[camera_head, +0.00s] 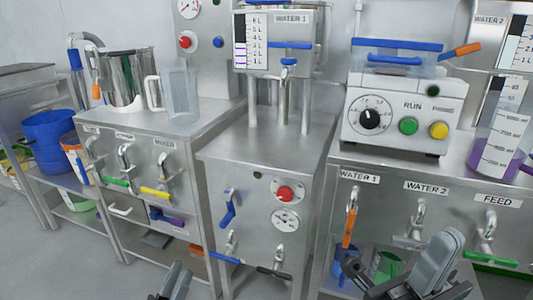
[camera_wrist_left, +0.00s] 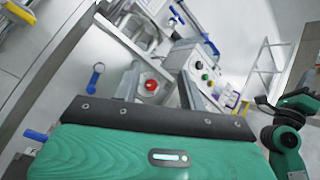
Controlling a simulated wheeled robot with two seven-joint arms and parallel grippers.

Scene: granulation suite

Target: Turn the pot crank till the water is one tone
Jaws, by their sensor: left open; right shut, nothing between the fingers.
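A shiny steel pot (camera_head: 122,78) stands on the left cabinet top, behind a clear jug (camera_head: 181,92). Blue and orange handles (camera_head: 75,60) show at its left side; I cannot tell which part is the crank. The water inside the pot is hidden. My left gripper (camera_head: 178,272) is open and empty, low at the bottom of the head view, well apart from the pot. Its fingers also show in the left wrist view (camera_wrist_left: 158,82). My right gripper (camera_head: 440,260) is shut and empty at the lower right, in front of the right cabinet's taps.
The middle cabinet (camera_head: 262,155) carries a WATER 1 tank (camera_head: 285,45). A control box (camera_head: 400,115) with dial and buttons and a measuring jug (camera_head: 495,145) with purple liquid stand on the right counter. Taps with coloured levers project from the cabinet fronts.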

